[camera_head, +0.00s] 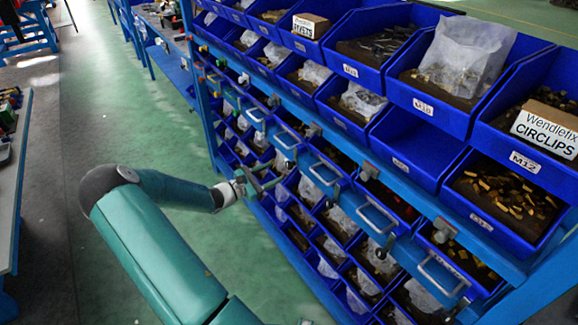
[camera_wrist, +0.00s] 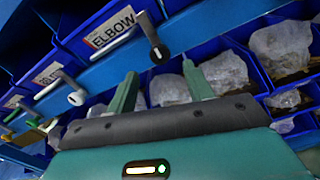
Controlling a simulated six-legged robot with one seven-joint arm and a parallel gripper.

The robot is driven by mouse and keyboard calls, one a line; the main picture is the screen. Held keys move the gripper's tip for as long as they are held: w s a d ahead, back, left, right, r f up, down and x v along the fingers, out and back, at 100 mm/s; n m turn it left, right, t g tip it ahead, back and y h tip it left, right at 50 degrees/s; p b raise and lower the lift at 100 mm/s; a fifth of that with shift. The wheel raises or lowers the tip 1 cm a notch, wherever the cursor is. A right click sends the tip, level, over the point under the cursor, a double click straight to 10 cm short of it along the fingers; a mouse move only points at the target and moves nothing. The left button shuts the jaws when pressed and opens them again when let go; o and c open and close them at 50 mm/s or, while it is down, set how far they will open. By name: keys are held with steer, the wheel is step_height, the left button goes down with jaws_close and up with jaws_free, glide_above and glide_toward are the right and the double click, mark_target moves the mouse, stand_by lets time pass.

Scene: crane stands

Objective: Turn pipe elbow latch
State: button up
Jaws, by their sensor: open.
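In the wrist view, a blue bin carries a white label reading ELBOW (camera_wrist: 110,30) at the upper left. Below the label is a latch (camera_wrist: 157,50) with a pale lever and a dark rounded end, on the blue rail. In the head view, my gripper (camera_head: 263,180) is close to the rack front; the latch cannot be made out there.
A second latch (camera_wrist: 76,98) with a white end sits left along the rail. Blue bins with bagged parts (camera_wrist: 225,72) fill the rack. Several bar handles (camera_head: 377,216) stick out along its front. The green floor (camera_head: 120,130) left of the rack is clear; a bench (camera_head: 12,200) stands at far left.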

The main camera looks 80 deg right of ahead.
mark_target(288, 166)
steer(key=x, duration=0.8)
steer(key=shift+d, duration=0.1)
steer(key=c, duration=1)
